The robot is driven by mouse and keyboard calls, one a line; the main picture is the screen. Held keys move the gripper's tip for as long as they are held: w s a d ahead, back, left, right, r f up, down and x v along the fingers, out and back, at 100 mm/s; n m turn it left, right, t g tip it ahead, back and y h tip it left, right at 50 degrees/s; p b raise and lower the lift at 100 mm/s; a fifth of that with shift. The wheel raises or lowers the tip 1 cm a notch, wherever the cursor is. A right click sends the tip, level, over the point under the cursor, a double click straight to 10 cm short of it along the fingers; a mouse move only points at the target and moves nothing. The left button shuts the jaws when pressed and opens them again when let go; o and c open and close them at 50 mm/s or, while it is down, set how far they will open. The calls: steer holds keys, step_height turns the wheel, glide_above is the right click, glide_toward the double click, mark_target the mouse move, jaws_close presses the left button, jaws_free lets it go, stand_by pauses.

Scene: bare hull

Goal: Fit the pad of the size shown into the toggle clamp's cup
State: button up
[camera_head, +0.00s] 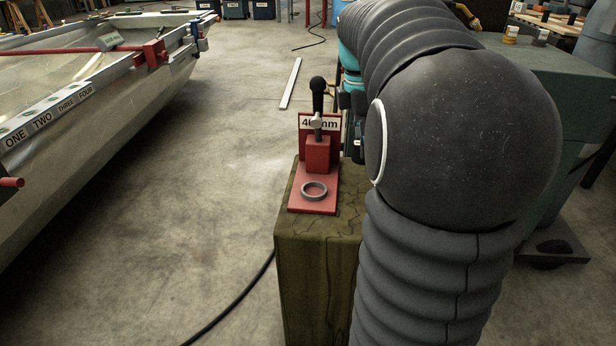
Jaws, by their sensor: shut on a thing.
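The red toggle clamp (318,155) stands on top of a wooden post, its black-knobbed lever (318,95) upright. A grey ring-shaped cup (314,190) lies on its red base plate in front, and it looks empty. A white size sign (306,122) behind the clamp starts with a 4 and ends in mm; the lever hides part of it. My gripper (357,140) is just right of the clamp, mostly hidden behind my arm. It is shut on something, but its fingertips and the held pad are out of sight.
The wooden post (312,260) rises from open concrete floor. A metal hull (110,120) lies at left with red clamps and labels ONE to FOUR. A green bench (560,85) at right bears a yellowish pad (511,34) and a dark pad (541,37). A black cable (240,298) crosses the floor.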

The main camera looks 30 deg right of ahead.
steer(key=w+a+f, duration=0.4)
steer(key=a, duration=0.1)
steer(key=w+a+f+b, duration=0.1)
steer(key=a+f, duration=0.1)
steer(key=a, duration=0.1)
steer(key=shift+w+a+f, duration=0.1)
steer(key=shift+w+a, duration=0.1)
steer(key=shift+w, duration=0.2)
steer(key=shift+f+b, duration=0.35)
steer(key=shift+f, duration=1.65)
steer(key=shift+f, duration=0.15)
steer(key=o, duration=1.1)
steer(key=shift+o, duration=0.2)
